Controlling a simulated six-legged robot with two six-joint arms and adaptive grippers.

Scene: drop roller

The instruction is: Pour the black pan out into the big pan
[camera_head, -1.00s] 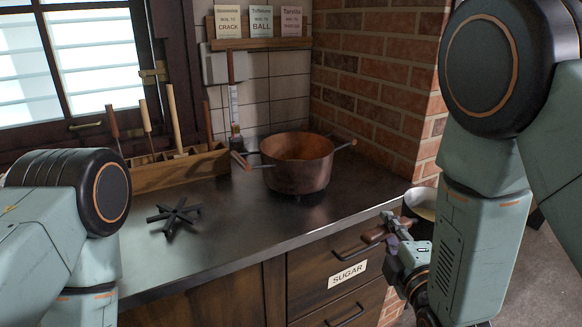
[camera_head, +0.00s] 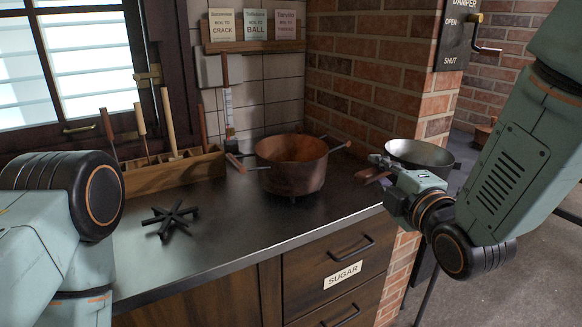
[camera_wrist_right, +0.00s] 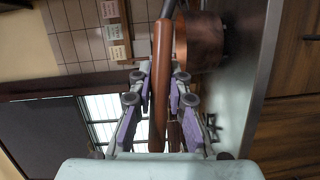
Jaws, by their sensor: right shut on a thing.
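The big pan (camera_head: 292,165) is a copper pot with two side handles, standing upright on the dark counter. My right gripper (camera_head: 380,168) is shut on the wooden handle of the black pan (camera_head: 420,154). The pan is held up to the right of the big pan, near the brick wall's corner, roughly level. Its inside looks pale grey; I cannot make out its contents. In the right wrist view, the handle (camera_wrist_right: 160,80) runs between the fingers (camera_wrist_right: 154,105), and the big pan (camera_wrist_right: 200,42) is behind it. My left arm shows, but its gripper is out of view.
A brick wall (camera_head: 370,70) stands behind and right of the big pan. A black trivet (camera_head: 170,218) and a wooden tool rack (camera_head: 175,172) are to the left. The counter (camera_head: 225,235) between is clear. A damper panel (camera_head: 458,40) hangs at upper right.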

